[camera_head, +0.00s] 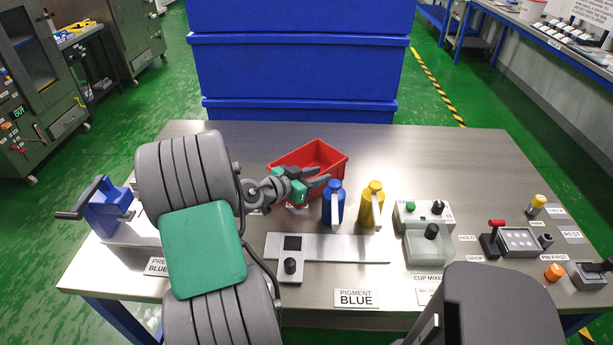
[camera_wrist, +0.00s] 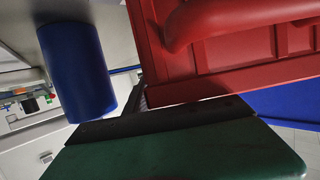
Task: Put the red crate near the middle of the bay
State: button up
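The red crate (camera_head: 318,153) stands on the steel bench, left of centre and near its back edge, behind the blue bottle. My gripper (camera_head: 328,181) is at the crate's near side, its two dark fingers apart and pointing right. The fingers cover part of the crate's near wall. In the wrist view the crate's red wall and rounded handle bar (camera_wrist: 240,18) fill the top right, close above the dark edge and green part of my gripper. No crate wall shows clearly between the fingers. I cannot make out which area is the bay.
A blue bottle (camera_head: 333,204) and a yellow bottle (camera_head: 371,205) stand just right of my gripper. A cup mixer (camera_head: 428,240) sits further right. A blue hand-cranked device (camera_head: 105,208) is at the left. The bench's back right (camera_head: 440,160) is clear. Stacked blue bins (camera_head: 300,75) stand behind.

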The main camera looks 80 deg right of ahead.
jog(key=shift+c, duration=0.3)
grip_shut()
jog(key=shift+r, duration=0.1)
dwell(0.9)
